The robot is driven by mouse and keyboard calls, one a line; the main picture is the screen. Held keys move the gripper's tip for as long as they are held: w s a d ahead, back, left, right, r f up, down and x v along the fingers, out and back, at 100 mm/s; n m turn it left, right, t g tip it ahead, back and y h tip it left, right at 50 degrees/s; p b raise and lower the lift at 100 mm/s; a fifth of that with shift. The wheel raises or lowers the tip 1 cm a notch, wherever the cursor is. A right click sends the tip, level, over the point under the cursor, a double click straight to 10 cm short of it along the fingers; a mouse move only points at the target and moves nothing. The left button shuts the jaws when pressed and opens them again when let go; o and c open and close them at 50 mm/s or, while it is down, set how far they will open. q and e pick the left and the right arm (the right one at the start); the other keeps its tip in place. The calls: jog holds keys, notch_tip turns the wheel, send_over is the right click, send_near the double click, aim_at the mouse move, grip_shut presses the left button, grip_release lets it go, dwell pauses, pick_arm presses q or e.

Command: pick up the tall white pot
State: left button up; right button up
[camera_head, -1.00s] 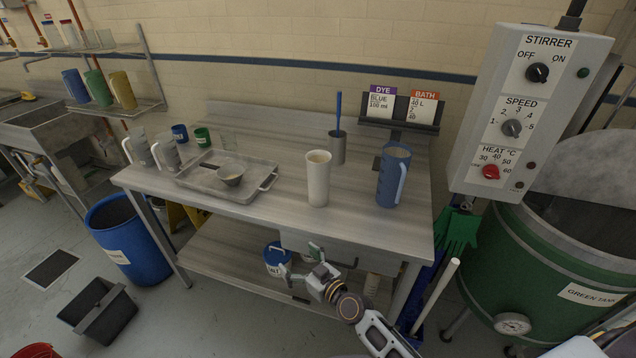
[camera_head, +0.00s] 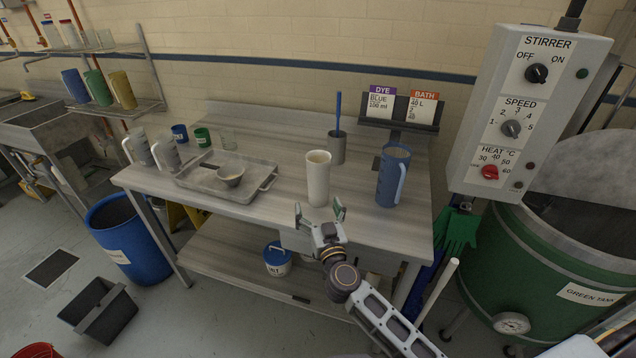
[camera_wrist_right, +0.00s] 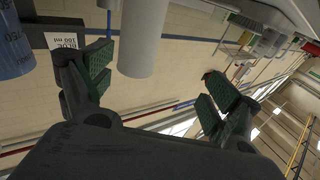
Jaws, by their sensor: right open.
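The tall white pot (camera_head: 318,178) stands upright on the grey worktable, near its front edge. It appears as a pale cylinder in the right wrist view (camera_wrist_right: 143,38), at the top and beyond the fingers. My right gripper (camera_head: 321,212) is in front of the table edge, just below the pot in the picture. Its green-padded fingers are spread apart and empty, also seen in the right wrist view (camera_wrist_right: 158,85). The gripper does not appear to touch the pot. My left gripper is in neither view.
A blue jug (camera_head: 392,176) stands right of the pot. A grey cylinder with a blue-handled tool (camera_head: 337,148) is behind it. A metal tray (camera_head: 196,181) with a small bowl (camera_head: 231,175) is to the left. A control box (camera_head: 528,110) hangs at right.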

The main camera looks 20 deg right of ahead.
aim_at(320, 188)
jog(key=shift+w+d+f+m+g+h, duration=0.2)
jog(key=shift+d+f+g+h, duration=0.1)
jog(key=shift+d+h, duration=0.15)
jog(key=shift+w+d+f+m+g+h, duration=0.1)
jog(key=shift+d+f+m+g+h, duration=0.1)
jog(key=shift+d+f+h, duration=0.15)
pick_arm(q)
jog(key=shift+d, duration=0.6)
pick_arm(e)
jog(key=shift+d+f+g+h, duration=0.3)
jog(key=shift+d+f, duration=0.05)
jog(key=shift+d, duration=0.05)
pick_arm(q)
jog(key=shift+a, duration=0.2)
pick_arm(e)
jog(key=shift+w, duration=0.1)
jog(key=shift+w, duration=0.35)
jog(key=shift+w+d+b, duration=0.1)
jog(key=shift+w+d, duration=0.1)
jog(key=shift+w, duration=0.95)
jog(key=shift+w+d+b, duration=0.1)
jog(key=shift+w+d, duration=0.1)
jog(key=shift+w, duration=0.95)
jog(key=shift+w+d+b, duration=0.1)
jog(key=shift+w+d, duration=0.1)
jog(key=shift+w, duration=1.3)
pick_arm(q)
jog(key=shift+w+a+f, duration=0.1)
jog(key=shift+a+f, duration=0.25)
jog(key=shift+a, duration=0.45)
